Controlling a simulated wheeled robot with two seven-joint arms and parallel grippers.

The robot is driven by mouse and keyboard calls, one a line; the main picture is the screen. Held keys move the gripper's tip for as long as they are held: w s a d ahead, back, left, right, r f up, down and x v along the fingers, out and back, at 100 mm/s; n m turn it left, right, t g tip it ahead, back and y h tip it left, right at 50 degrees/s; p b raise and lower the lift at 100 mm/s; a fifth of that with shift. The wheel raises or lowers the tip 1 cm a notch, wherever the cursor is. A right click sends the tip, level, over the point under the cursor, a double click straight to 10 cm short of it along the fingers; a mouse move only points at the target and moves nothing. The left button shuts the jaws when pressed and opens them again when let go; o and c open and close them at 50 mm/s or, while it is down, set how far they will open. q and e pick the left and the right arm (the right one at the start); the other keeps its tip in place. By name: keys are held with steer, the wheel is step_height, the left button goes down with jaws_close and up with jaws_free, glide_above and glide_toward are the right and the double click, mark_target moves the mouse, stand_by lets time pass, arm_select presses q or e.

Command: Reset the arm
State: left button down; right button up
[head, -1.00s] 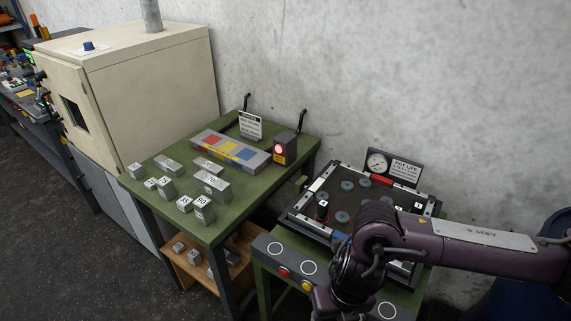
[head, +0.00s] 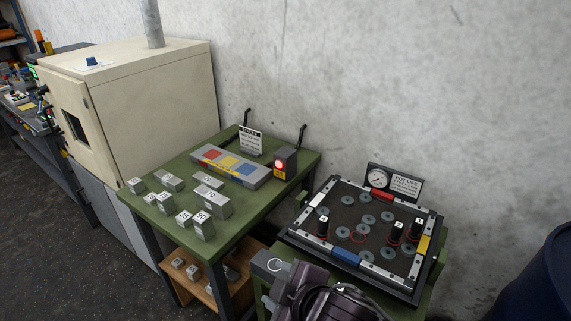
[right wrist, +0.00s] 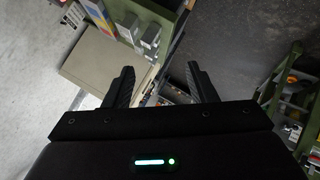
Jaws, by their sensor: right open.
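My right arm (head: 322,298) shows as purple links at the bottom edge of the head view, in front of the tray with black cylinders. Its fingertips cannot be made out there. In the right wrist view my right gripper (right wrist: 160,72) is open, with its two dark fingers apart and nothing between them. It points past a green surface with grey blocks (right wrist: 150,33) toward the dark floor. My left gripper is in neither view.
A black tray (head: 345,190) with washers and several black cylinders stands on the right bench. The green table (head: 240,207) holds numbered metal blocks, a coloured panel (head: 231,165) and a red lamp (head: 285,163). A cream cabinet (head: 150,100) stands left; a blue drum (head: 540,285) is at right.

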steer(key=s+d+f+m+g+h, duration=0.2)
steer(key=s+d+f+m, duration=0.15)
steer(key=d, duration=0.35)
steer(key=s+d+f+m+g+h, duration=0.1)
steer(key=s+d+f+m+h, duration=0.15)
steer(key=d+f+m, duration=0.35)
steer(key=s+d+f+m+g+h, duration=0.15)
steer(key=s+d+m, duration=0.25)
steer(key=d, duration=0.4)
step_height(320, 180, down, 31)
steer(key=s+g+b, duration=0.1)
steer(key=g+b, duration=0.1)
steer(key=b, duration=0.1)
steer(key=s+d+f+g+b, duration=0.1)
steer(key=s+d+f, duration=0.2)
steer(key=s+f, duration=1.7)
steer(key=shift+s+f+b, duration=0.2)
steer(key=shift+f+b, duration=0.1)
steer(key=shift+f, duration=0.6)
steer(key=shift+d+n, duration=0.1)
steer(key=shift+n, duration=0.15)
